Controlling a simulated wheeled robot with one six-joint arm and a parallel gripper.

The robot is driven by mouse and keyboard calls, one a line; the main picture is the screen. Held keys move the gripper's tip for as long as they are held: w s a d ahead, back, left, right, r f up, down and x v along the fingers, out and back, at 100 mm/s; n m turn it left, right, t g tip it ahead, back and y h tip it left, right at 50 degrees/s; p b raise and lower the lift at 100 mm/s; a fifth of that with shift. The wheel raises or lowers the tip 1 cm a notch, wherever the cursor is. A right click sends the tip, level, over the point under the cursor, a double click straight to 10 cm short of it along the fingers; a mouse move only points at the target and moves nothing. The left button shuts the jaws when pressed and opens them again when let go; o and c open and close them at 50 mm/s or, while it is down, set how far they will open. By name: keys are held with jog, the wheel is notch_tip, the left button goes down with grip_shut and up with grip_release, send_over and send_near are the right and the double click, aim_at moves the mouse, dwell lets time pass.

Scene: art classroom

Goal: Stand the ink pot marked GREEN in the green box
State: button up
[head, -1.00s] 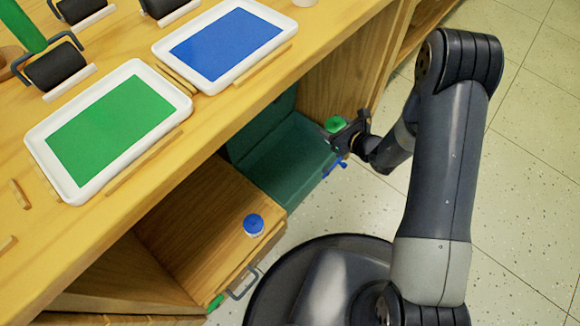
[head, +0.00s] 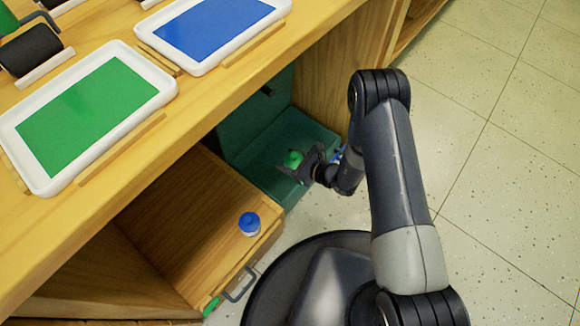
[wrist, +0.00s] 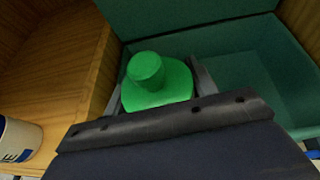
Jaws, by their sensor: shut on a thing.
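A green-capped ink pot (head: 293,159) is in my gripper (head: 300,170), over the near left part of the green box (head: 318,129). In the wrist view the pot's green top (wrist: 158,82) sits between the two fingers of my gripper (wrist: 158,88), which is shut on it. The pot's lower body and any marking are hidden. The green box stands open, with its lid up at the back; the wrist view shows its far inner wall (wrist: 225,35) and bare floor to the right. I cannot tell whether the pot touches the box floor.
A blue-capped pot (head: 250,224) stands on a wooden box (head: 190,215) to the left; its white side shows in the wrist view (wrist: 18,140). The shelf top above holds a green tray (head: 90,115) and a blue tray (head: 215,30). A wooden panel stands behind the green box.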

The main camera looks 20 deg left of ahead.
jog(key=shift+f+b, duration=0.65)
jog(key=shift+f, duration=0.95)
jog(key=shift+f, duration=0.5)
jog(key=shift+f, duration=0.1)
jog(key=o, duration=1.5)
